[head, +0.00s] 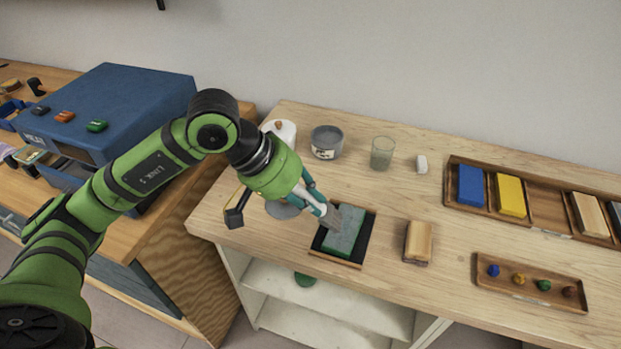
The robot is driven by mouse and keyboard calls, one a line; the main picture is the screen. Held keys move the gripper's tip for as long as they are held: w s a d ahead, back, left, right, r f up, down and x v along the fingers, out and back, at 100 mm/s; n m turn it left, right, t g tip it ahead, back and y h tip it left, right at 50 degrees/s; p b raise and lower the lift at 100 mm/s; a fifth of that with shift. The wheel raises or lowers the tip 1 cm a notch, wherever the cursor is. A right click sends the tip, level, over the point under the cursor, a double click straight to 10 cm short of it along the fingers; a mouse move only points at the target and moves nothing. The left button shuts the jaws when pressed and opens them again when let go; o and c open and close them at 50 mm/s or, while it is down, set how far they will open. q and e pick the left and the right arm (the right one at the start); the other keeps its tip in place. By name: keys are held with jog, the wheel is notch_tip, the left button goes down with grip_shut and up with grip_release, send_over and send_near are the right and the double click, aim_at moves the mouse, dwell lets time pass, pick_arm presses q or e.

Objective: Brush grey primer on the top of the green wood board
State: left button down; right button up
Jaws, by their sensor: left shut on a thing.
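The green wood board (343,234) lies in a black tray with a wooden front edge (335,261) near the front of the bench. Its visible top looks grey-green; I cannot tell how much of that is primer. My left gripper (309,196) is shut on a brush (333,217), above the board's left side. The brush is tilted, and its grey bristles appear to touch the board's upper left part. The gripper and brush hide part of the board. An open grey pot (326,142) with a white label stands behind, with grey inside. My right gripper is not in view.
A glass (382,154) and a small white block (422,164) stand behind the board. A tan block (418,242) lies to its right. Further right are a tray of coloured blocks (534,189) and a tray of small knobs (517,279). A blue machine (125,105) stands left.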

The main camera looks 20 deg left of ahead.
pick_arm(q)
jog(key=shift+r, duration=0.55)
notch_tip(320, 180, up, 2)
jog(key=shift+s+r+p, duration=0.15)
jog(key=shift+r+p, duration=0.1)
jog(key=shift+p, duration=0.3)
jog(key=shift+r, duration=0.4)
